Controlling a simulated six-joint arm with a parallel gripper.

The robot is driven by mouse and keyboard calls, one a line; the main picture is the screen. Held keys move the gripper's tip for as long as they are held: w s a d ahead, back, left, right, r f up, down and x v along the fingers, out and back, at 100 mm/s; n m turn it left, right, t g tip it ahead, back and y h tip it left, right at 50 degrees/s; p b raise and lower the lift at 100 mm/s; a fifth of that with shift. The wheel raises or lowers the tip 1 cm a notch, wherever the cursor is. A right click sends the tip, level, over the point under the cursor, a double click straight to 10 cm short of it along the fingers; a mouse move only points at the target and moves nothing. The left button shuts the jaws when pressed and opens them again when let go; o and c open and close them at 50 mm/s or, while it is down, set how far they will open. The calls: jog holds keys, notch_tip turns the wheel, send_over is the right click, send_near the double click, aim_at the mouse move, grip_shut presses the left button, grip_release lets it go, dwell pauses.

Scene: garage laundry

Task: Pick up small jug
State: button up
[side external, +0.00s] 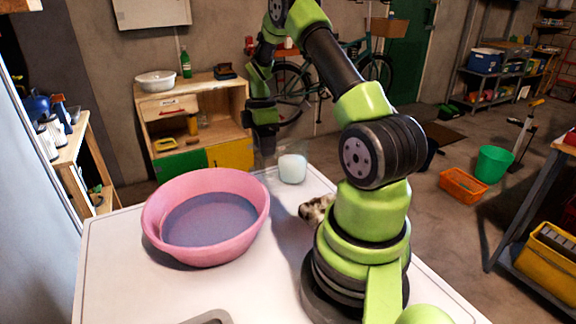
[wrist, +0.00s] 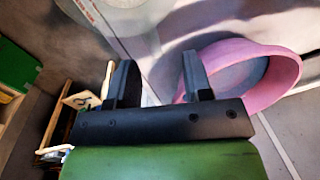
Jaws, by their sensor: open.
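A small pale vessel (side external: 292,168), white in its lower part with a faint see-through area above, stands on the white table near its far edge. It appears to be the small jug; I cannot make out a handle. My gripper (side external: 268,148) points down above the table's far edge, just left of and higher than the vessel, apart from it. In the wrist view my gripper (wrist: 158,72) has its two black fingers spread with nothing held between them. A faint see-through shape shows above the fingers there, but I cannot tell what it is.
A large pink basin (side external: 205,255) stands on the table (side external: 120,295) to the left; it also shows in the wrist view (wrist: 283,82). A mottled brown and white object (side external: 315,209) lies beside my base. A wooden cabinet (side external: 190,110) stands behind the table.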

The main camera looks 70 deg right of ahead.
aim_at(284, 164)
jog(key=shift+a+f, duration=0.15)
jog(key=shift+f, duration=3)
grip_shut()
